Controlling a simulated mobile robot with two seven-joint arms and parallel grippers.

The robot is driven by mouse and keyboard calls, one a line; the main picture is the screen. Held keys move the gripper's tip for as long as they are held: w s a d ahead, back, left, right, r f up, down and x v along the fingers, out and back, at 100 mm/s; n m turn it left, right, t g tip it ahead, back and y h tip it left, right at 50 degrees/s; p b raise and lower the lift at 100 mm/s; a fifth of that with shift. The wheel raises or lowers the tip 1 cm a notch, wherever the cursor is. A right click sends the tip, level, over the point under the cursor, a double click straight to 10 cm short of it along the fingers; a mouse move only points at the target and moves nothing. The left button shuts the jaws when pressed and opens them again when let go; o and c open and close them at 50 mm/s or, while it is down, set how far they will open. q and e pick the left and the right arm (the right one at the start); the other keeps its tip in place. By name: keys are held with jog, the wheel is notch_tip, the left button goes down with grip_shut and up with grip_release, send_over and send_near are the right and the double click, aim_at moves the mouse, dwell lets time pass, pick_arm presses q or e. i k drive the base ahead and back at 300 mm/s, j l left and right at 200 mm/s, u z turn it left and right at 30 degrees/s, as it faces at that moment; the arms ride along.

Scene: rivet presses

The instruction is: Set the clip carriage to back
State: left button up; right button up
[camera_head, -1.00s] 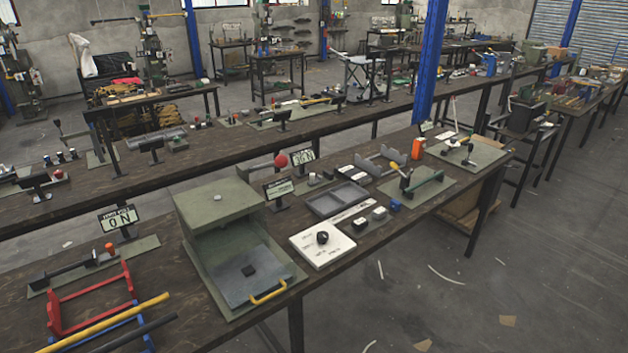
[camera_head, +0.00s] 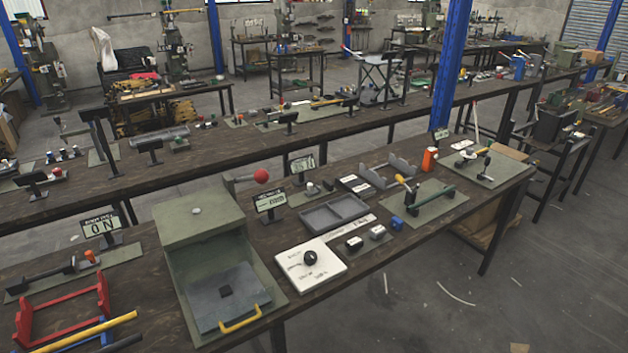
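I cannot tell for sure which part is the clip carriage; no label that I can read names it. On the near bench stands a green press-like box (camera_head: 200,213) with a grey plate (camera_head: 228,297) and a yellow handle (camera_head: 240,319) at its front. Right of it is a white panel (camera_head: 320,272) with a black knob (camera_head: 310,257); its lettering is too small to read. Two green base plates with levers, a nearer one (camera_head: 415,216) and a farther one (camera_head: 495,174), stand farther right. Neither of my grippers is in view.
A red frame (camera_head: 62,318) and a yellow bar (camera_head: 105,330) lie at the lower left. A grey tray (camera_head: 335,212), small blocks and an orange cylinder (camera_head: 429,159) crowd the bench. A blue post (camera_head: 452,70) rises behind it. The floor at the right front is mostly clear.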

aim_at(311, 191)
jog(key=i+l, duration=0.2)
jog(key=l, duration=0.15)
jog(key=i+l+u, duration=0.15)
jog(key=i+l, duration=0.25)
jog(key=l, duration=0.35)
jog(key=i+l+u, duration=0.15)
jog(key=l, duration=0.25)
jog(key=i+l, duration=0.25)
jog(key=l, duration=0.15)
jog(key=i+l+u, duration=0.15)
jog(key=l, duration=0.25)
jog(key=i+l, duration=0.15)
jog(key=l, duration=0.25)
jog(key=i+l+u, duration=0.1)
jog(key=l, duration=0.35)
jog(key=i, duration=0.05)
